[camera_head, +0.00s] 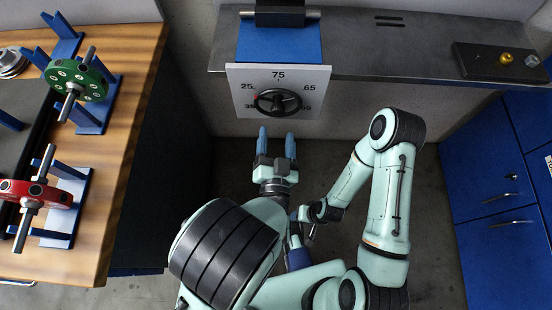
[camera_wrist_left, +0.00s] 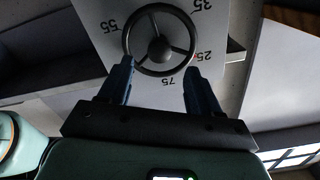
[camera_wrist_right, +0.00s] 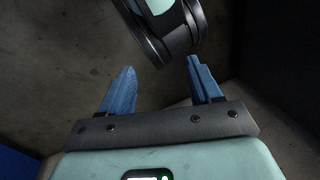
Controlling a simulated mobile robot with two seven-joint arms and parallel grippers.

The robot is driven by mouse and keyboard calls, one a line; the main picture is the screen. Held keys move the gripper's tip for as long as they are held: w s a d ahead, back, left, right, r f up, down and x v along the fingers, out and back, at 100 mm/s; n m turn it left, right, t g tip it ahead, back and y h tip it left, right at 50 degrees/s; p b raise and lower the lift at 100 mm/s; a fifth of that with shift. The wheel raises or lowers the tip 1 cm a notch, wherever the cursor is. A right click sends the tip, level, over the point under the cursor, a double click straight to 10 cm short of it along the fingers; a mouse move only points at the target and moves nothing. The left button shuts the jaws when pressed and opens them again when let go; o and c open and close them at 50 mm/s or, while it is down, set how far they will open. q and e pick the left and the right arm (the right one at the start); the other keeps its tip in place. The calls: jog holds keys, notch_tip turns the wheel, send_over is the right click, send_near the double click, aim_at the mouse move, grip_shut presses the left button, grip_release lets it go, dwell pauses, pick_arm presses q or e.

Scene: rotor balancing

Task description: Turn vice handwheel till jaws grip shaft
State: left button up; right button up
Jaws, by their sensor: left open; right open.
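The vice handwheel (camera_head: 277,102) is a dark three-spoked wheel on a pale dial plate (camera_head: 313,78) with numbers around it. A small red mark shows near 25. The dark vice body (camera_head: 280,17) sits above, with a grey shaft (camera_head: 313,14) across it; the jaw gap cannot be made out. My left gripper (camera_head: 277,130) is open and empty, pointing at the wheel from below in the picture. In the left wrist view its fingertips flank the handwheel (camera_wrist_left: 160,48); contact cannot be told. My right gripper (camera_wrist_right: 161,66) is open and empty over the floor, mostly hidden in the head view.
A wooden bench (camera_head: 128,130) at left holds a green rotor (camera_head: 80,80) and a red rotor (camera_head: 38,195) on blue stands. The grey worktop (camera_head: 400,55) carries a dark tray (camera_head: 480,62) with small weights. Blue cabinets (camera_head: 490,190) stand at right.

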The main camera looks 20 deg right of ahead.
pick_arm(q)
jog(key=p+v, duration=0.7)
jog(key=p, duration=0.3)
pick_arm(e)
jog(key=s+a+r+g, duration=0.2)
jog(key=s+r, duration=0.5)
jog(key=r, duration=0.2)
jog(key=shift+r+n+g+y, duration=0.2)
jog(key=shift+n+g+y, duration=0.1)
jog(key=shift+g+y, duration=0.1)
jog(key=shift+a, duration=0.1)
